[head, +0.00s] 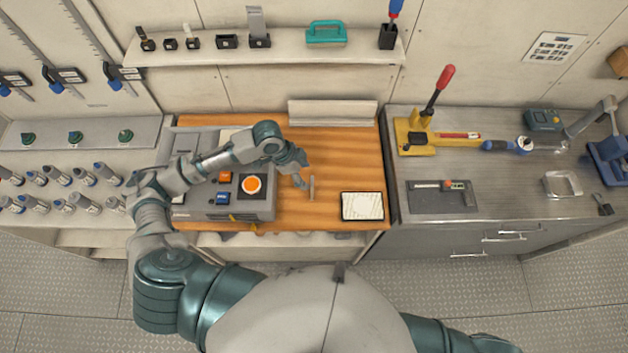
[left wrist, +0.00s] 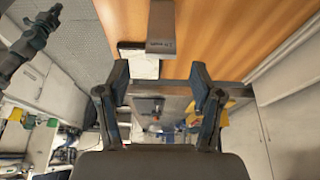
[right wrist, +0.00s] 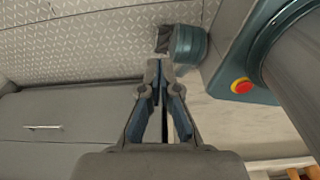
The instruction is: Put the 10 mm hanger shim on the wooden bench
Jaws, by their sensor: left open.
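The wooden bench (head: 350,170) is the orange-brown top in the middle of the head view. A small grey bar, apparently the hanger shim (head: 311,187), is over the bench top just right of my left gripper (head: 301,180). In the left wrist view the shim (left wrist: 162,25) shows beyond the fingertips, with small print on its near end that I cannot read. My right gripper (right wrist: 160,72) is shut and empty, away from the bench, above the floor.
A grey machine with an orange button (head: 252,185) stands on the bench's left part, under my left arm. A dark-framed white pad (head: 362,206) lies at the front right. A pale rail (head: 332,112) runs along the back. A steel counter (head: 500,175) with tools adjoins on the right.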

